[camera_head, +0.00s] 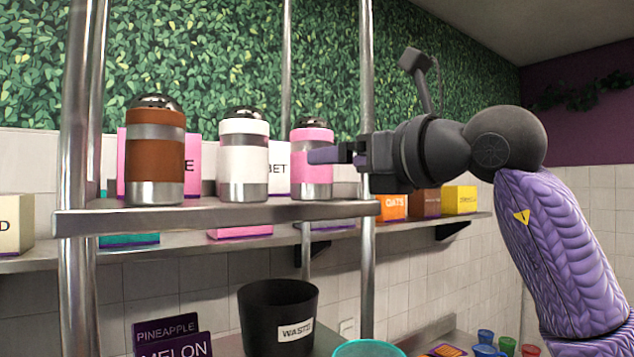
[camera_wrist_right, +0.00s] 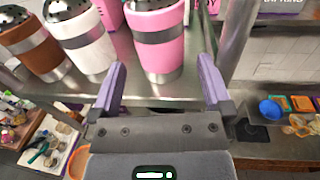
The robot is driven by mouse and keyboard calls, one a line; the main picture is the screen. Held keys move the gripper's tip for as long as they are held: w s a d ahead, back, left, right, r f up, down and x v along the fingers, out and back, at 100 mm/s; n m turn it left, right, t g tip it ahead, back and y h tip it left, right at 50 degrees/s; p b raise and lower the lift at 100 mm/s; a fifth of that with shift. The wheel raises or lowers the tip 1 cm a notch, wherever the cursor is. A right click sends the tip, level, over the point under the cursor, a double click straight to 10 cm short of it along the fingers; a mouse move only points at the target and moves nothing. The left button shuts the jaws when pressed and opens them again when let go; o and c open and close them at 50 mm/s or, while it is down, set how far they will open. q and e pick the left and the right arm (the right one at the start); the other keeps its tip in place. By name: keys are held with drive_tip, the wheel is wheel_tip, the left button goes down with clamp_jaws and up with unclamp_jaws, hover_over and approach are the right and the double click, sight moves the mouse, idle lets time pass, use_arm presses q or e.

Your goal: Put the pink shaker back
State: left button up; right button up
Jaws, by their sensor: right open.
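The pink shaker (camera_head: 314,180) stands upright on the metal shelf (camera_head: 215,218), at the right end of a row. A white shaker (camera_head: 243,162) and a brown shaker (camera_head: 155,150) stand to its left. My right gripper (camera_head: 326,156) is at the shaker's right side, with a purple finger covering part of it in the head view. In the wrist view my right gripper (camera_wrist_right: 163,85) is open and empty, with the pink shaker (camera_wrist_right: 158,45) just beyond and between its fingertips. I cannot tell whether they touch. My left gripper is not in view.
A metal post (camera_head: 367,270) stands close to my right gripper. Boxes, including an orange oats box (camera_head: 393,207), sit on a wall shelf behind. A black waste bin (camera_head: 257,322) and colored cups (camera_head: 486,337) are below.

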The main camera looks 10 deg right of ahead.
use_arm(q)
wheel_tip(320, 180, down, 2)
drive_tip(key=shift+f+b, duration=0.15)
drive_tip(key=shift+b, duration=0.5)
use_arm(e)
drive_tip(key=v, duration=0.6)
